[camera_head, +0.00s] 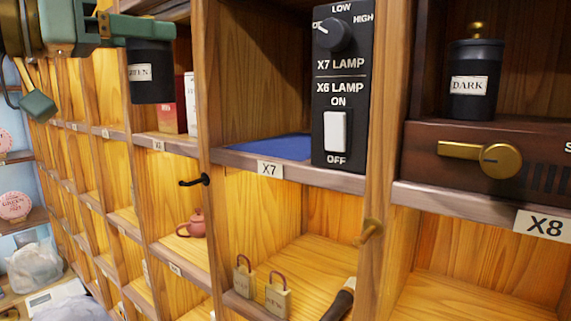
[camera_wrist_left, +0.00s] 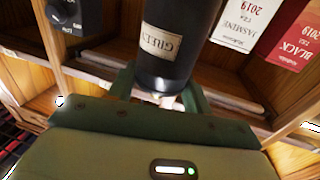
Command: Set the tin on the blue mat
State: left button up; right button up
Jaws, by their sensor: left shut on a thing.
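My left gripper (camera_head: 138,30) is at the upper left of the head view, shut on a dark tin (camera_head: 151,75) with a pale label that seems to read GREEN. The tin hangs below the fingers, roughly upright, in front of the shelf front. In the left wrist view the tin (camera_wrist_left: 178,45) is between the green fingers of the left gripper (camera_wrist_left: 158,90). The blue mat (camera_head: 275,147) lies in the X7 compartment, right of the tin and lower; the lamp switch panel hides part of it. My right gripper is not in view.
The switch panel (camera_head: 341,85) stands at the right front of X7. Wooden dividers (camera_head: 208,90) flank X7. Boxes (camera_head: 180,112) stand in the compartment behind the held tin. A DARK tin (camera_head: 471,80) sits on a brown unit (camera_head: 490,155). A black hook (camera_head: 196,181) juts out below.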

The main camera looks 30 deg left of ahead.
pick_arm(q)
jog(key=s+d+p+x, duration=0.1)
jog(key=d+p+x, duration=0.1)
jog(key=x, duration=0.7)
jog(key=d+p+x, duration=0.2)
jog(key=x, duration=0.7)
jog(key=f, duration=0.2)
jog(key=f+b, duration=0.1)
jog(key=f, duration=0.3)
jog(key=shift+w+a+f, duration=0.1)
jog(key=shift+w+f, duration=0.4)
jog(key=shift+f, duration=0.25)
jog(key=shift+w+d+f, duration=0.1)
jog(key=shift+w+d, duration=0.1)
jog(key=o, duration=1)
jog(key=shift+f, duration=0.1)
